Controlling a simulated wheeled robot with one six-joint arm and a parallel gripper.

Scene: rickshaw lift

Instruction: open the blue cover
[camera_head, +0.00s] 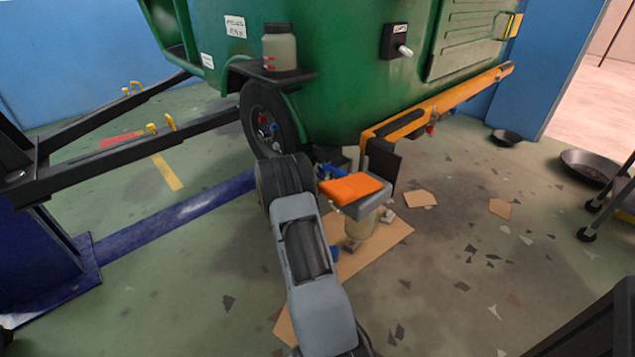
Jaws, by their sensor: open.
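A small blue part (331,171) shows low under the green rickshaw, just right of the wheel; I cannot tell whether it is the blue cover. My arm reaches up from the bottom middle and bends right at a black joint. My gripper (353,164) seems to be at the orange-topped grey wrist, close beside the blue part and under the rickshaw's edge. It is open, but its fingertips are small and partly hidden, and I cannot tell whether it touches anything. Another small blue piece (335,253) shows behind my forearm, above the cardboard.
The green rickshaw body (345,80) with its black wheel (265,120) overhangs the work spot. An orange bar (440,105) runs along its lower right edge. Dark lift arms (110,150) stand at left. Cardboard (375,247) lies below; black pans (590,166) are at right.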

